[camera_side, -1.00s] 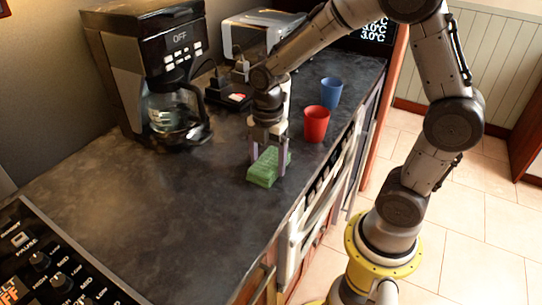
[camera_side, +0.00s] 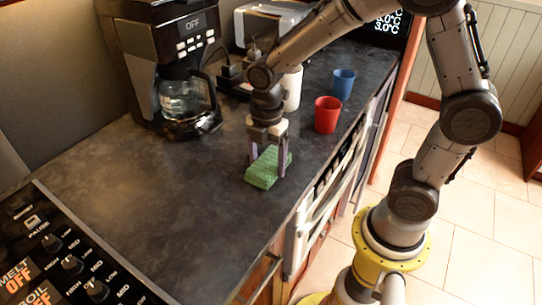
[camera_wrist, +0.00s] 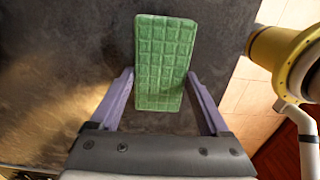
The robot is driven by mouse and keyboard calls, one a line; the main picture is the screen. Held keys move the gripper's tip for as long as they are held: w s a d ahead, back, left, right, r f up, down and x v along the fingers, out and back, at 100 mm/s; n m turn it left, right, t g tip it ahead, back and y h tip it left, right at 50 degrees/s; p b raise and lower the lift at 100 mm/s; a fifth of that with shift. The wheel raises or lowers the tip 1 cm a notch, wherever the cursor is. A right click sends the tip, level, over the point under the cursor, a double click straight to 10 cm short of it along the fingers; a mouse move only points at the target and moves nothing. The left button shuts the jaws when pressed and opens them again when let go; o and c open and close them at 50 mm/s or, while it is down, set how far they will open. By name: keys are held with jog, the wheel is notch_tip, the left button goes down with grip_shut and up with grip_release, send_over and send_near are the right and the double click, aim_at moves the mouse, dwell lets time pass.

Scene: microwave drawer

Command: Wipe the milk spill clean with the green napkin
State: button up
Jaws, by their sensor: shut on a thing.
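The green napkin (camera_side: 262,172) is a folded, quilted block lying on the dark countertop near its front edge. It also shows in the wrist view (camera_wrist: 165,60). My gripper (camera_side: 267,168) points down over it. Its two purple fingers are at opposite sides of the napkin and are shut on it; in the wrist view the fingertips (camera_wrist: 161,75) meet its long edges. I cannot make out a clear milk spill in either view; a pale brownish patch on the counter in the wrist view could be light.
A red cup (camera_side: 327,115) and a blue cup (camera_side: 343,84) stand behind and to the right. A white container (camera_side: 292,88) is partly hidden behind my arm. A coffee maker (camera_side: 165,70) stands back left. The stove control panel (camera_side: 75,265) is front left. Mid-left counter (camera_side: 140,200) is clear.

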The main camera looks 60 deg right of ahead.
jog(key=shift+a, duration=0.2)
jog(key=shift+r, duration=0.1)
jog(key=shift+r, duration=3.9)
